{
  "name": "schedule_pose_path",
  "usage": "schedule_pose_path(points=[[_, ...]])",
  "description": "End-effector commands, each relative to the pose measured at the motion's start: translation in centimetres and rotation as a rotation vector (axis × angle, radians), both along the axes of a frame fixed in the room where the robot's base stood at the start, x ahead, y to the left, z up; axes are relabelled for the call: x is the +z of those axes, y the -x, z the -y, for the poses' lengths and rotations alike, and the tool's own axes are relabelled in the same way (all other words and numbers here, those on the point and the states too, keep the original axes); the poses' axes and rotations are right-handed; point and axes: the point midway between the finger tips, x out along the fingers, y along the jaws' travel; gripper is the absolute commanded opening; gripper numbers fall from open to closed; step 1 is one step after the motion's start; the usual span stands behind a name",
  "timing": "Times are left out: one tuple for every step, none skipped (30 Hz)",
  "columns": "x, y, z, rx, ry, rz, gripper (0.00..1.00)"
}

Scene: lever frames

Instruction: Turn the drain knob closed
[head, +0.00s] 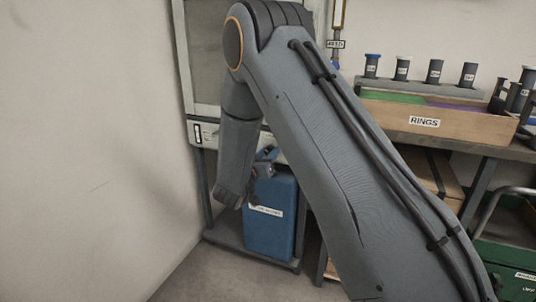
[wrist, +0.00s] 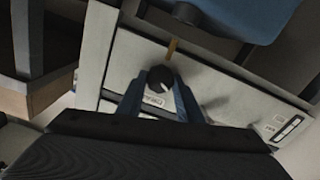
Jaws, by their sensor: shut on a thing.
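In the wrist view, the drain knob (wrist: 158,79) is a round black knob with a pale mark on its face. It sits on a light panel (wrist: 210,80) with a small printed label beside it. The blue fingers of my gripper (wrist: 158,97) lie on both sides of the knob and are shut on it. In the head view, my gripper (head: 265,162) is at the lower front of a pale cabinet (head: 206,132), above a blue container. My arm and gripper hide the knob there.
The blue container (head: 270,232) stands on a low shelf (head: 224,238) below the cabinet. A wall is close on the left. To the right, a bench holds a wooden box labelled RINGS (head: 455,122) and several dark cylinders. A green bin (head: 508,255) stands at lower right.

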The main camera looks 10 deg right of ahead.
Motion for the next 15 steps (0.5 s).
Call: schedule_pose_path(points=[[0.01,0.01,-0.01,0.000,-0.008,0.006,0.10],[0.01,0.01,-0.01,0.000,-0.015,0.011,0.10],[0.01,0.03,-0.01,0.000,-0.024,0.018,0.10],[0.02,0.03,-0.01,0.000,-0.034,0.025,0.10],[0.02,0.04,-0.02,0.000,-0.046,0.032,0.10],[0.02,0.04,-0.01,0.000,-0.063,0.044,0.10],[0.04,0.05,-0.01,0.001,-0.077,0.054,0.10],[0.05,0.04,-0.01,0.001,-0.093,0.066,0.10],[0.06,0.06,-0.01,0.001,-0.116,0.082,0.10],[0.07,0.06,0.00,0.001,-0.133,0.095,0.10],[0.08,0.06,0.00,0.001,-0.152,0.110,0.10],[0.09,0.06,0.00,0.001,-0.180,0.130,0.10],[0.09,0.07,0.01,0.001,-0.202,0.145,0.10],[0.10,0.07,0.02,0.001,-0.224,0.163,0.10],[0.10,0.09,0.02,0.001,-0.255,0.184,0.10]])
